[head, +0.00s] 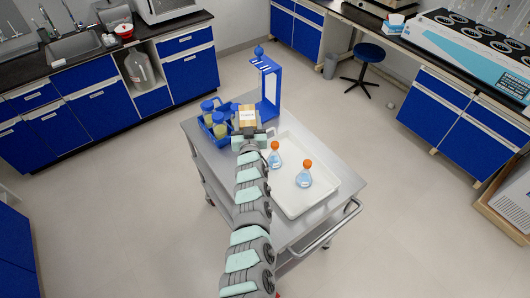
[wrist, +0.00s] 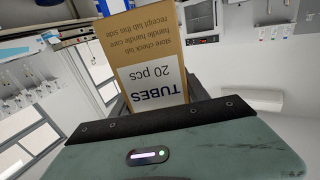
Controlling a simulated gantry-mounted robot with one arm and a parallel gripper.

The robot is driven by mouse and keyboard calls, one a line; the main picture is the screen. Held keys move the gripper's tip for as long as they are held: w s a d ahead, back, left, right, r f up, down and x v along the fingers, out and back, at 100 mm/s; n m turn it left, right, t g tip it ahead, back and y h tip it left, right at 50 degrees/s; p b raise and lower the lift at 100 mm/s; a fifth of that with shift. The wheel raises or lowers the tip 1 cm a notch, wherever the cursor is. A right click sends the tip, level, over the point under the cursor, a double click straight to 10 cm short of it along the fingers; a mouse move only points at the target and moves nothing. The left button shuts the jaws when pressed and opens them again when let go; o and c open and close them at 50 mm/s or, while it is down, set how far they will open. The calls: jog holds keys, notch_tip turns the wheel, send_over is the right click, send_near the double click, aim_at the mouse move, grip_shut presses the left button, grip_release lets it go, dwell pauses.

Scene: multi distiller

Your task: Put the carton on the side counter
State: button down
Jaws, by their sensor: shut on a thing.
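The carton (head: 247,115) is a small tan and white box above the steel cart, near the cart's far left part. In the wrist view the carton (wrist: 152,60) fills the middle, its label reading "TUBES 20 pcs" upside down. My gripper (head: 247,130) is shut on the carton; the fingers are mostly hidden behind it and the palm. Two dark counters are in view: a left counter (head: 84,58) with a sink and a right counter (head: 425,55) with a large white and blue machine. Which is the side counter I cannot tell.
On the cart (head: 210,155) are a blue rack with capped bottles (head: 212,122), a blue stand (head: 270,90) and a white tray (head: 325,192) holding two orange-topped flasks (head: 304,178). A blue stool (head: 368,53) stands before the right counter. Open floor surrounds the cart.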

jog(key=shift+w+d+r+m+h+b, duration=0.25)
jog(key=shift+r+h+b, duration=0.1)
jog(key=shift+r, duration=0.05)
jog(key=shift+w+d+r+m+h+b, duration=0.25)
jog(key=shift+r+h+b, duration=0.05)
jog(key=shift+r+h, duration=0.1)
jog(key=shift+r+m+h+b, duration=0.15)
jog(key=shift+m+h+b, duration=0.2)
jog(key=shift+b, duration=0.25)
jog(key=shift+s+a+h+b, duration=0.25)
jog(key=shift+h+b, duration=0.15)
jog(key=shift+b, duration=0.05)
jog(key=s+a+f+m+h+b, duration=0.1)
jog(key=s+a+f+b, duration=0.1)
jog(key=s+a+f, duration=0.3)
jog(key=shift+a+f+b, duration=0.15)
jog(key=shift+f+b, duration=1.2)
jog(key=shift+f, duration=1.75)
jog(key=shift+a+f+b, duration=0.2)
jog(key=shift+f+b, duration=1.2)
jog(key=shift+f, duration=1.75)
jog(key=shift+a+f+b, duration=0.15)
jog(key=shift+f+b, duration=1.2)
jog(key=shift+f, duration=1.75)
jog(key=shift+f, duration=0.2)
jog(key=c, duration=0.6)
grip_release()
jog(key=shift+r, duration=0.1)
